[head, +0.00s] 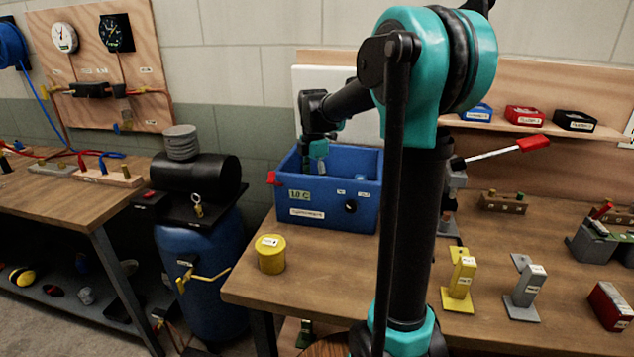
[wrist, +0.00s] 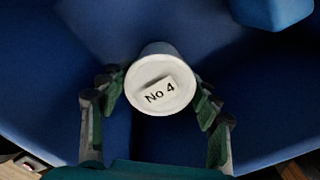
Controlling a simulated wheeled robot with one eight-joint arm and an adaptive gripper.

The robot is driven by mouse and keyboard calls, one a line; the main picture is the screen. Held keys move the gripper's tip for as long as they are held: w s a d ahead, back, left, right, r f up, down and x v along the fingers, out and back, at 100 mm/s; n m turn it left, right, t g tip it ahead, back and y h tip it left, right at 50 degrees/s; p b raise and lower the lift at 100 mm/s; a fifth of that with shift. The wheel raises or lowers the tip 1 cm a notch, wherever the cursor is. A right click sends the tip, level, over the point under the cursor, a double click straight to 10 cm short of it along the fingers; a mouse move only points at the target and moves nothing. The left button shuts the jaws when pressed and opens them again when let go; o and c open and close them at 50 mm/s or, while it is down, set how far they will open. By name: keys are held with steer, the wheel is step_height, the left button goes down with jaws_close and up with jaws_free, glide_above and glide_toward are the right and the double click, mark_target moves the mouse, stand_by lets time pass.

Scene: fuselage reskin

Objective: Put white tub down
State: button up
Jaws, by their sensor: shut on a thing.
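The white tub (wrist: 160,88) shows in the wrist view with its lid, marked "No 4", facing the camera. My gripper (wrist: 160,98) is shut on it, with one green-padded finger on each side. In the head view my gripper (head: 318,152) points down into the open top of a blue box (head: 368,208) with a "1.0 C" display. The box's front wall hides the tub and fingertips there. Dark blue box walls surround the tub in the wrist view. I cannot tell whether the tub touches the box floor.
A yellow tub (head: 271,254) stands on the wooden bench (head: 330,285) in front of the box. A yellow stand (head: 460,280) and a grey stand (head: 525,288) are to the right. Several small bins sit on the back shelf (head: 548,127). Bench between yellow tub and my arm is clear.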

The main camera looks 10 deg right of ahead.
steer(key=w, duration=0.1)
steer(key=w+d, duration=0.1)
steer(key=w, duration=0.1)
steer(key=shift+w+d+f, duration=0.25)
steer(key=shift+w+f, duration=0.1)
steer(key=shift+f, duration=0.25)
steer(key=o, duration=1.3)
steer(key=shift+f, duration=0.15)
steer(key=shift+o, duration=0.2)
step_height(320, 180, up, 12)
steer(key=shift+s, duration=0.1)
